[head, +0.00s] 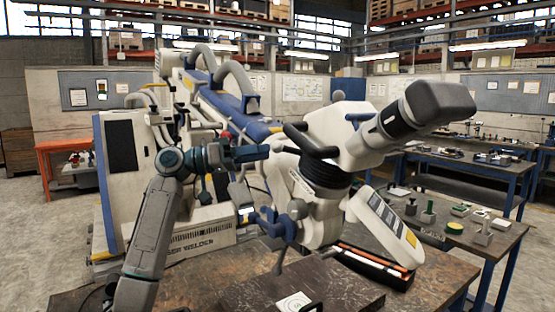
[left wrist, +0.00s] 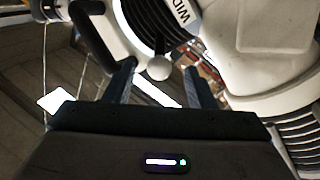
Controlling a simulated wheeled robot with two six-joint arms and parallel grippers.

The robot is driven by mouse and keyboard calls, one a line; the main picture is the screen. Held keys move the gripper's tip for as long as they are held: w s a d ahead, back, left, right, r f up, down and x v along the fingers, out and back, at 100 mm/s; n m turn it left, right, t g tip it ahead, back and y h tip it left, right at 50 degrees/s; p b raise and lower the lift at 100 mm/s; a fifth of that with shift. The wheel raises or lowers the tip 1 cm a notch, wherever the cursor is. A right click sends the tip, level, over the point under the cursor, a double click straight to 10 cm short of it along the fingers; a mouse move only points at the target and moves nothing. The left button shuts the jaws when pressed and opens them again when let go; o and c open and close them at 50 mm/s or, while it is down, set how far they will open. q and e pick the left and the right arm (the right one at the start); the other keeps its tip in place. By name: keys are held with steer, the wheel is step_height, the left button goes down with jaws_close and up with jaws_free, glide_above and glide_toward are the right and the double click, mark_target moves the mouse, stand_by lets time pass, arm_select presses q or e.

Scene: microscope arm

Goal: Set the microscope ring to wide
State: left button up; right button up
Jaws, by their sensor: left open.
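The microscope (head: 360,140) has a white body and a dark ribbed ring (head: 325,172) below its head. In the left wrist view the black ribbed ring (left wrist: 150,22) fills the top middle. A white label (left wrist: 183,12) reading "WID", cut off, shows beside it. A lever with a pale ball knob (left wrist: 159,68) hangs from the ring. My left gripper (head: 266,152) points right at the microscope; in the wrist view its open fingers (left wrist: 160,85) stand on either side of the knob, which appears between them. I cannot tell whether they touch it. My right gripper is not in view.
A white welding machine (head: 135,160) with blue trim and hoses stands behind my left arm. A dark workbench top (head: 215,272) lies below. A side table (head: 450,237) with small parts stands at the right. A dark handle bar (head: 305,140) sticks out close to my left gripper.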

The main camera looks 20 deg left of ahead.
arm_select(q)
steer(key=b+v, duration=0.1)
steer(key=v, duration=0.3)
steer(key=shift+a, duration=0.1)
stand_by(0.4)
